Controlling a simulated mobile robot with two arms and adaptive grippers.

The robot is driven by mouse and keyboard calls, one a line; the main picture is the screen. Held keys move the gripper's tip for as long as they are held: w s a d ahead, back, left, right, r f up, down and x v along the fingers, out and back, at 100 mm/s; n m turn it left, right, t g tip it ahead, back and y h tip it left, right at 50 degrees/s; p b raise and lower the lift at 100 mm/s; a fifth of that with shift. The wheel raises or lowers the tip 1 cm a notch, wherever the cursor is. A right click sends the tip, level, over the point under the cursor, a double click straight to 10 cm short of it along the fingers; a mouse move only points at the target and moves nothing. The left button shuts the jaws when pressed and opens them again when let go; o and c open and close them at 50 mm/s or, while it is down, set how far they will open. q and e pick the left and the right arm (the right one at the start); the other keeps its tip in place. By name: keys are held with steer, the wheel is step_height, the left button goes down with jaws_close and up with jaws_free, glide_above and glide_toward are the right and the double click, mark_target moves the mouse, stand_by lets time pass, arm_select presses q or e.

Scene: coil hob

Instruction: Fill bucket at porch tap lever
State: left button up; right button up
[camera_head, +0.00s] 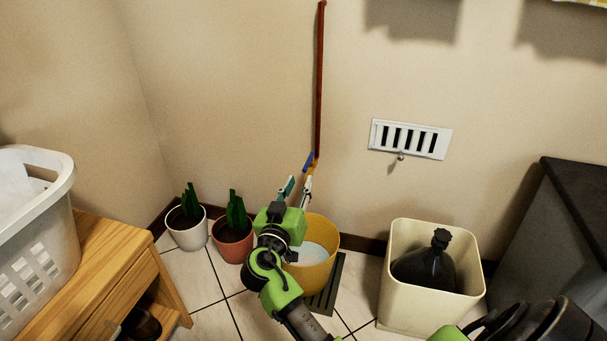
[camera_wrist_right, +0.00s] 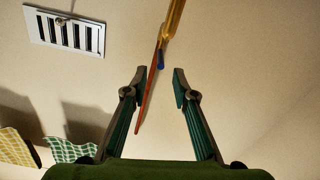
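The porch tap is a brass spout (camera_head: 309,175) with a blue lever (camera_head: 309,160), at the lower end of a copper pipe (camera_head: 320,80) on the wall. A yellow bucket (camera_head: 322,275) stands on the floor below it, with a pale, water-like surface inside. My right gripper (camera_head: 297,187) is raised over the bucket, close to the tap, fingers apart and empty. In the right wrist view, the blue lever (camera_wrist_right: 161,61) and pipe (camera_wrist_right: 147,95) appear between the open fingers (camera_wrist_right: 160,84); contact cannot be told. My left gripper is not in view.
Two potted plants (camera_head: 187,232) (camera_head: 233,240) stand left of the bucket. A floor grate (camera_head: 330,283) lies beside and under it. A cream bin (camera_head: 425,305) holding a dark bag stands right. A wooden cabinet (camera_head: 105,270) with a laundry basket (camera_head: 35,235) is at left.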

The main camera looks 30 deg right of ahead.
steer(key=v, duration=0.4)
steer(key=shift+s+a, duration=0.2)
steer(key=shift+w, duration=0.1)
